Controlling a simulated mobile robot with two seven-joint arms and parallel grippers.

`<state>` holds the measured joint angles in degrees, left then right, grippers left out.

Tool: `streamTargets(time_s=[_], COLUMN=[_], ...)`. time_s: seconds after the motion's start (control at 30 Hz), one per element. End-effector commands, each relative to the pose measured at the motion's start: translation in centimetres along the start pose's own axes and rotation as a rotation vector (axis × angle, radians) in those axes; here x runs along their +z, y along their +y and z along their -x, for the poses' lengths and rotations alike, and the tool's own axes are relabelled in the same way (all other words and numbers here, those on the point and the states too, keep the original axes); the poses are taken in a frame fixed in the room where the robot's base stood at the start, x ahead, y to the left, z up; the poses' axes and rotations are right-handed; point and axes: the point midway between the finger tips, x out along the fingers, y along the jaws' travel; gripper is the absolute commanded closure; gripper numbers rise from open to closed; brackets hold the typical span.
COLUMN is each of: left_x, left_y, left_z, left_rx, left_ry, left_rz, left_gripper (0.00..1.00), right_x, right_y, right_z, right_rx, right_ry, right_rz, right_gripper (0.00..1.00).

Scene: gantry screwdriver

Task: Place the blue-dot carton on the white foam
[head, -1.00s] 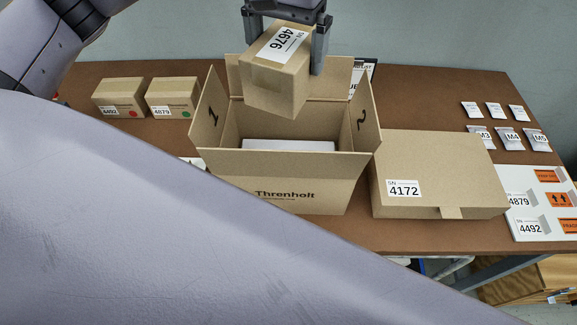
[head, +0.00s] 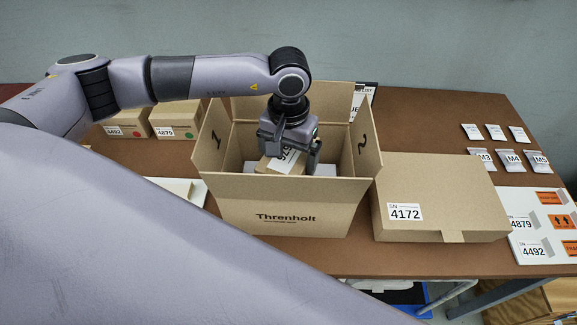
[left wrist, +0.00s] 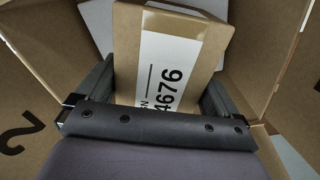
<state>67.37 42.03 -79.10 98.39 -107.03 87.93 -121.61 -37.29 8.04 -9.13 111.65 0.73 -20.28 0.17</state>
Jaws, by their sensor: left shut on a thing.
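My left gripper (head: 290,154) is shut on a small brown carton (head: 272,165) labelled 4676, which hangs tilted inside the open Threnholt box (head: 330,207). No blue dot shows on its visible faces. In the left wrist view the carton (left wrist: 185,40) sits between both fingers. White foam (head: 325,170) lies in the box, mostly hidden by the gripper, carton and front wall. A pale patch of it also shows in the left wrist view (left wrist: 100,25). I cannot tell whether the carton touches the foam. My right gripper is not in view.
Cartons with a red dot (head: 128,124) and a green dot (head: 176,120) stand at the back left. A closed box 4172 (head: 450,195) stands right of the open box. Small packets (head: 495,132) and a label sheet (head: 540,222) lie at the right. The box flaps stand raised.

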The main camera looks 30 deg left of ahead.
Motion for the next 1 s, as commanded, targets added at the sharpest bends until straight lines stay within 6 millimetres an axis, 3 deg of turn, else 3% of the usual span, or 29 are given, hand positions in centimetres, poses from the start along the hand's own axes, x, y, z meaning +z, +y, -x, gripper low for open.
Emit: streamTargets(time_s=[0.17,0.4,0.77,0.8,1.0], left_x=[0.0,0.0,-0.1,0.0,0.0], left_y=[0.0,0.0,0.0,0.0,0.0], left_z=[-1.0,-4.3,-4.8,-4.9,-4.8], left_rx=[-0.001,0.001,0.0,-0.001,-0.001], left_ry=[0.001,0.001,0.003,0.001,0.001], left_rz=[0.001,-0.001,-0.001,0.0,0.0], left_gripper=[0.54,0.54,0.54,0.02,0.0], right_x=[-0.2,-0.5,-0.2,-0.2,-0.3], right_y=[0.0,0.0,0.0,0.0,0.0], right_z=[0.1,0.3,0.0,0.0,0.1], right_rx=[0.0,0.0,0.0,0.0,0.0], right_ry=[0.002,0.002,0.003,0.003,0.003], right_rz=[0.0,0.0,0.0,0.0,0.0], right_gripper=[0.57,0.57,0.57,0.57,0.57])
